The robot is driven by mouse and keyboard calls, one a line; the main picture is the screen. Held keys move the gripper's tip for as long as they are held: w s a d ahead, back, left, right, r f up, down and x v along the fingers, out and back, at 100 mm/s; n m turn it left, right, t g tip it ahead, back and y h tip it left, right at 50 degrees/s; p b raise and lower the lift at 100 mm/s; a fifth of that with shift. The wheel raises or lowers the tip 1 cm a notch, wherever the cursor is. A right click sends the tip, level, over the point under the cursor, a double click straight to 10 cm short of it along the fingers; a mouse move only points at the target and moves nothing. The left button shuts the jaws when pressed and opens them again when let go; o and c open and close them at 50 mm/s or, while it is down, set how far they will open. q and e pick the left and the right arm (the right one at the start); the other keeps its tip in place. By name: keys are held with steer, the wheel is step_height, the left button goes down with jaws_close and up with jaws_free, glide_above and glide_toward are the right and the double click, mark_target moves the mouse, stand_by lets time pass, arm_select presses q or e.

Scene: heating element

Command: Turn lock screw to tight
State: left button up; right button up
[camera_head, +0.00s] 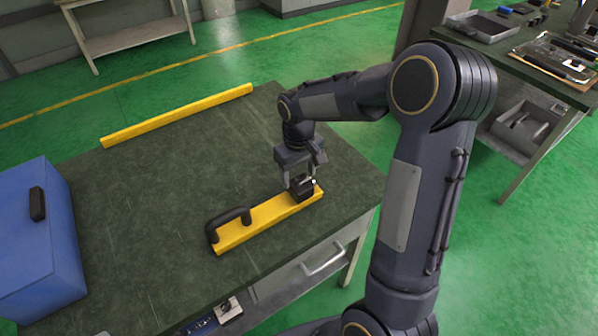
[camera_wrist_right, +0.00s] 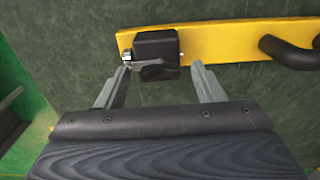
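A yellow bar (camera_head: 268,220) with a black handle (camera_head: 228,218) lies on the dark green table. A black block (camera_head: 302,189) sits at its right end; the block also shows in the right wrist view (camera_wrist_right: 156,44). A small silver lock screw (camera_wrist_right: 126,57) is at the block's left side in that view. My right gripper (camera_head: 300,180) is over the block, and its fingers are spread apart in the wrist view (camera_wrist_right: 161,67). The left fingertip there is close by the screw; contact cannot be told. Nothing shows held between the fingers. My left gripper is out of view.
A long yellow bar (camera_head: 178,115) lies along the table's far edge. A blue case (camera_head: 40,240) stands at the left. The dark green tabletop (camera_head: 150,190) between them is clear. A side table with tools (camera_head: 560,60) stands at the right.

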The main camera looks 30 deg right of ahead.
mark_target(299, 176)
step_height(299, 176, up, 7)
steer(key=shift+r, duration=0.4)
steer(key=shift+s, duration=0.1)
stand_by(0.5)
